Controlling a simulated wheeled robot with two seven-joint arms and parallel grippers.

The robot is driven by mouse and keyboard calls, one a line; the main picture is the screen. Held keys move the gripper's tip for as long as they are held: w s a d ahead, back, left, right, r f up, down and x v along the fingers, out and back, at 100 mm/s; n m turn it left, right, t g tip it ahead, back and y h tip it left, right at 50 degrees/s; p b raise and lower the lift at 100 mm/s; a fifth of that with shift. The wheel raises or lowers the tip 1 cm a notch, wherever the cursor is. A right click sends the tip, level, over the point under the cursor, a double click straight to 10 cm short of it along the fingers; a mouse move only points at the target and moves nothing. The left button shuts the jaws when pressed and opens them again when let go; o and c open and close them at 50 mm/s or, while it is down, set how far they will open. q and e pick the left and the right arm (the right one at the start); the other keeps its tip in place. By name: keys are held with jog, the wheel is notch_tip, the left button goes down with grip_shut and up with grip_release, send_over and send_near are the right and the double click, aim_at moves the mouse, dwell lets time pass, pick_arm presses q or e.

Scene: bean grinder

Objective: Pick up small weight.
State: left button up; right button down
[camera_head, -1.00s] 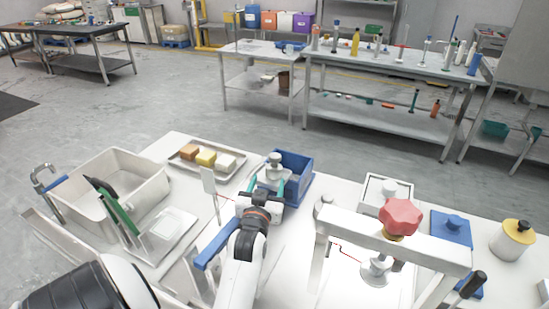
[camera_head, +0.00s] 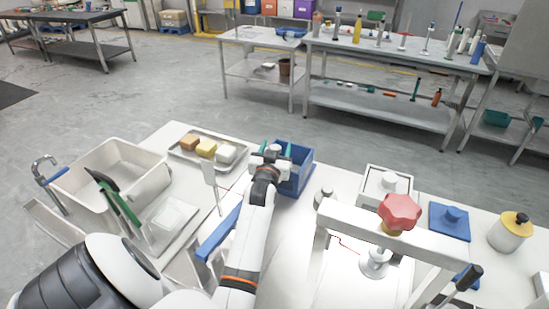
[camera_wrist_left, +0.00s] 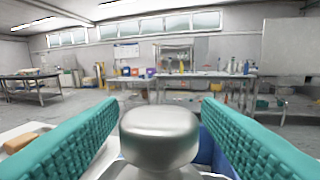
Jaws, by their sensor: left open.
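A metal weight with a rounded silver knob (camera_wrist_left: 160,135) fills the middle of the left wrist view, between the teal finger pads. In the head view the weight (camera_head: 271,151) shows small at the gripper's far end, partly hidden by it, in front of the blue bin. My left gripper (camera_head: 274,149) is open, its two fingers on either side of the knob. In the left wrist view gaps show between the knob and both pads. The weight's lower part is hidden. My right gripper is not in view.
A blue bin (camera_head: 296,180) stands just beyond the gripper. A tray (camera_head: 184,157) with several blocks lies to its left. A white tub (camera_head: 150,183) is farther left. A press frame with a red knob (camera_head: 400,211) and another metal weight (camera_head: 324,196) stand to the right.

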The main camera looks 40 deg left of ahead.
pick_arm(q)
jog(key=shift+w+a, duration=0.4)
jog(key=shift+w, duration=0.2)
grip_shut()
jog(key=shift+r, duration=0.1)
jog(key=shift+r, duration=0.1)
